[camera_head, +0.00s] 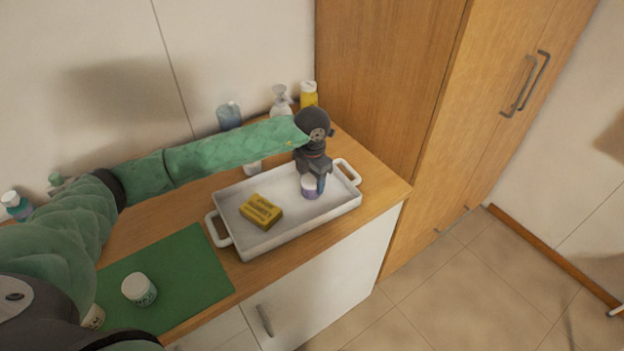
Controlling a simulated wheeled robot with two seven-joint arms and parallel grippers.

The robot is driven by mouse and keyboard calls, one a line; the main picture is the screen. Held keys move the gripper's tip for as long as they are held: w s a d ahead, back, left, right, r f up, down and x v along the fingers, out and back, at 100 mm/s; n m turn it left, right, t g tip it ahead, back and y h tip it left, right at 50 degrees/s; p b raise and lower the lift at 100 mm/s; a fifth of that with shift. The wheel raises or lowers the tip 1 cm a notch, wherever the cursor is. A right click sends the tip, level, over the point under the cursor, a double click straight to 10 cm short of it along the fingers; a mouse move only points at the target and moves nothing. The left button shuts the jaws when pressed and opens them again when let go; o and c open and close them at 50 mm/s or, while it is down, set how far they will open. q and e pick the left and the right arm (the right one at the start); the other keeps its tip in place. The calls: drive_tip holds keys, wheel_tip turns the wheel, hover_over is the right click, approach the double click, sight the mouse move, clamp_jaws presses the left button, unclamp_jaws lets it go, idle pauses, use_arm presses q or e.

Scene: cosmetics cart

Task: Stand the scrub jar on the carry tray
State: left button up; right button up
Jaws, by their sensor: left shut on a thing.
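The carry tray (285,236) is white with a raised rim and two end handles, and stands on the wooden cart top. My left gripper (314,177) reaches down over the tray's right part. It is shut on a small jar with a white lid and a purple body (310,191), which I take for the scrub jar. The jar looks upright, at or just above the tray floor; I cannot tell if it touches. The gripper's fingers hide part of it. My right gripper is not in view.
A yellow box (261,211) lies in the tray's left part. A white jar (139,289) stands on the green mat (190,270). Several bottles stand at the back, including a yellow one (308,94) and a blue one (229,117). A tall wooden cabinet (395,80) borders the right.

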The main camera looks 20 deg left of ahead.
sight(312, 177)
use_arm(q)
drive_tip(key=o, duration=1)
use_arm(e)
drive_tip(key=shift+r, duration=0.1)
use_arm(q)
drive_tip(key=shift+r, duration=0.1)
drive_tip(key=shift+r, duration=0.4)
wheel_tip(312, 177, up, 2)
drive_tip(key=shift+r+b, duration=0.1)
drive_tip(key=shift+b, duration=0.7)
drive_tip(key=shift+r+b, duration=1.8)
drive_tip(key=shift+r, duration=2.7)
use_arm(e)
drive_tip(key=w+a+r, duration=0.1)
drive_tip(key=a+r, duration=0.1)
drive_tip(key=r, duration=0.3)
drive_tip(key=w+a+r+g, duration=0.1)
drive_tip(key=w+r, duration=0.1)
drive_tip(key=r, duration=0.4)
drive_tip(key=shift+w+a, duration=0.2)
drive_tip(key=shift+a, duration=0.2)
